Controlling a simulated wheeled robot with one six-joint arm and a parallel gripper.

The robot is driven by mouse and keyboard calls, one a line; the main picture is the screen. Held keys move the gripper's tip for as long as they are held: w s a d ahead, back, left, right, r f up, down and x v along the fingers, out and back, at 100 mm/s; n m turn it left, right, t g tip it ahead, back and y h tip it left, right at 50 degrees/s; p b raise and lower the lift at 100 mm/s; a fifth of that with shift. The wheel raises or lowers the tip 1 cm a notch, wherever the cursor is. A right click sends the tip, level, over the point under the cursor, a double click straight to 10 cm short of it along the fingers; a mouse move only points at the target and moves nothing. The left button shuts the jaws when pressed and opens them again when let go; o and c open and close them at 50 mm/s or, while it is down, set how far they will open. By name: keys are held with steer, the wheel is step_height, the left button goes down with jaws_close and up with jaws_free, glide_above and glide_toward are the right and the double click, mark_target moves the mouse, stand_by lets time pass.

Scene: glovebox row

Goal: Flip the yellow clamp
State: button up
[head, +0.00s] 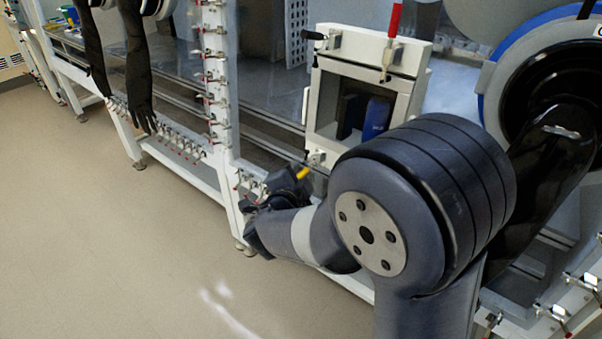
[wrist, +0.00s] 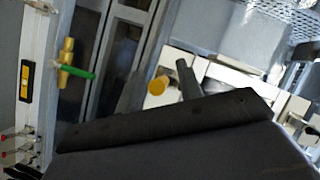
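The yellow clamp (head: 302,174) sits at the lower left corner of a white-framed window in the head view. Its yellow handle sticks out down and to the left. In the wrist view a yellow round-ended handle (wrist: 157,86) shows just above the dark edge of my gripper's body. My gripper (head: 282,192) is dark and lies close to the yellow handle, just left of and below it. I cannot tell whether they touch. The fingertips are not clear in either view, so their opening is hidden.
The window frame (head: 414,62) also carries a red-handled clamp (head: 394,20) and a black-handled clamp (head: 314,35). A blue object (head: 376,117) stands behind the opening. Black gloves (head: 137,75) hang at the left. A green-handled valve (wrist: 76,72) shows in the wrist view. The floor at left is clear.

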steer(key=shift+x, duration=0.9)
steer(key=shift+c, duration=0.2)
jaws_close()
